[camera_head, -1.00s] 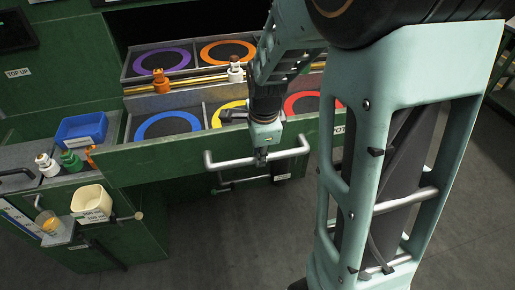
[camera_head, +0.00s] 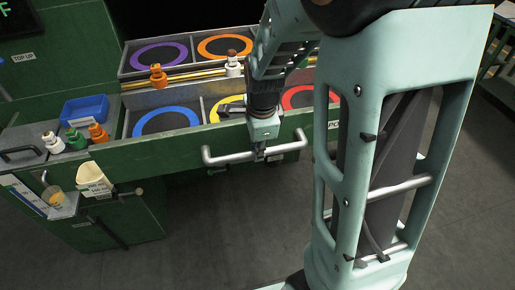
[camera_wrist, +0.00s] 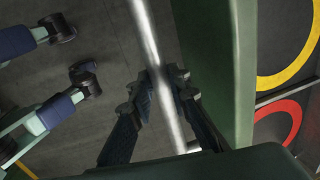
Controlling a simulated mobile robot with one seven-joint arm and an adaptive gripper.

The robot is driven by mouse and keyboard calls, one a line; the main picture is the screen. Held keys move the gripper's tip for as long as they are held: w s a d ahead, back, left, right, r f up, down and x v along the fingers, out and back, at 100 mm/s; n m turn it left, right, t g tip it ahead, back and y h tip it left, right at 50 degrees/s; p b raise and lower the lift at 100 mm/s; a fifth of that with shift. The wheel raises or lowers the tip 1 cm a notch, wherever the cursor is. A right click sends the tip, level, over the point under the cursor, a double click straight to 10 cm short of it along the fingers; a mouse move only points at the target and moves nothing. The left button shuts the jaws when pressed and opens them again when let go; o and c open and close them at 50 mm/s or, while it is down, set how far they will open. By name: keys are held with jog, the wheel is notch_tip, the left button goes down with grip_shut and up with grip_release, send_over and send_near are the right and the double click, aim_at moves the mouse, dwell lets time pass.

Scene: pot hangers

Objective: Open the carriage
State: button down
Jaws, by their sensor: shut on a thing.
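The carriage is a green drawer with a long front panel (camera_head: 170,157). Colored rings lie in its compartments, including a blue ring (camera_head: 140,128) and a red ring (camera_head: 290,96). A silver bar handle (camera_head: 222,158) stands out from the front panel. My gripper (camera_head: 258,151) points down at the middle of the handle and is shut on it. In the wrist view, the fingers of my gripper (camera_wrist: 160,80) stand on both sides of the handle (camera_wrist: 146,35). The green panel (camera_wrist: 240,70) is just to the right. The carriage stands pulled out from the dark frame behind.
At the left are a blue bin (camera_head: 86,108), a white bottle (camera_head: 52,142), a green bottle (camera_head: 75,138) and an orange bottle (camera_head: 97,132). A cream cup (camera_head: 93,175) hangs by the lower cabinet. Open grey floor (camera_head: 240,225) lies before the carriage.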

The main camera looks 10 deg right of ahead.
jog(key=c, duration=1.8)
grip_release()
jog(key=r, duration=0.2)
jog(key=s+r, duration=0.1)
jog(key=r, duration=0.4)
jog(key=shift+s+r, duration=0.2)
jog(key=shift+s, duration=0.05)
jog(key=shift+w, duration=0.1)
